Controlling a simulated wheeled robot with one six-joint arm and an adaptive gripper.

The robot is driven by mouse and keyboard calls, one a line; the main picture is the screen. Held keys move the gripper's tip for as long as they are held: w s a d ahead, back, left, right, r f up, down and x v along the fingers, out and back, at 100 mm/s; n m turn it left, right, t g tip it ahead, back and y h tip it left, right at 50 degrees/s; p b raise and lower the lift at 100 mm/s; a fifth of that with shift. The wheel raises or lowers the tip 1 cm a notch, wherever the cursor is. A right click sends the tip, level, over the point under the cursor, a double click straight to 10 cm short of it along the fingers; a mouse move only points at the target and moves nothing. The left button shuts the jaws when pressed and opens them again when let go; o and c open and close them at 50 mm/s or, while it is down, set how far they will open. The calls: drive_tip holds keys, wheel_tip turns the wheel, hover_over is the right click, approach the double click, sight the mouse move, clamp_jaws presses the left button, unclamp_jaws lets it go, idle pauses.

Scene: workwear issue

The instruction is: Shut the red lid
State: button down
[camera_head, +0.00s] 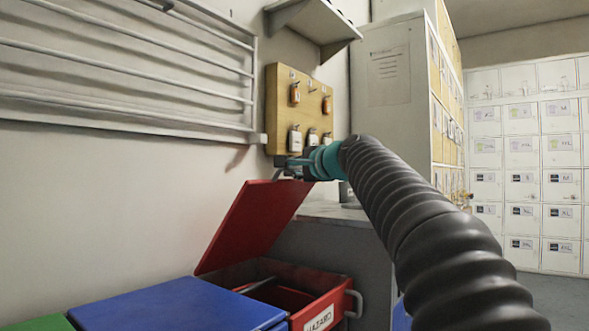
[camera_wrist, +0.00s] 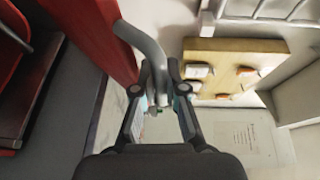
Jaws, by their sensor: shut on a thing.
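The red lid (camera_head: 250,222) stands raised and tilted above the open red bin (camera_head: 309,284) in the head view. The bin has a white label on its front and a grey side handle. My gripper (camera_head: 287,167) is at the lid's upper right corner. In the wrist view my gripper (camera_wrist: 158,88) is shut on the curved grey handle (camera_wrist: 143,40) of the red lid (camera_wrist: 88,30). Something dark lies inside the bin; the rest of its contents is hard to make out.
A blue lid (camera_head: 180,306) and a green lid (camera_head: 40,324) lie flat to the left of the red bin. A grey counter (camera_head: 320,240) stands behind it. A wooden key board (camera_head: 275,90) and a wall rack (camera_head: 130,70) hang above. Lockers (camera_head: 535,150) stand at the right.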

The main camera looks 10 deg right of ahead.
drive_tip(key=c, duration=1.5)
unclamp_jaws()
drive_tip(key=shift+s+d+r, duration=0.1)
drive_tip(key=shift+r, duration=0.1)
drive_tip(key=shift+s, duration=0.1)
drive_tip(key=v, duration=1.1)
drive_tip(key=shift+s+d+f, duration=0.1)
drive_tip(key=shift+s, duration=0.3)
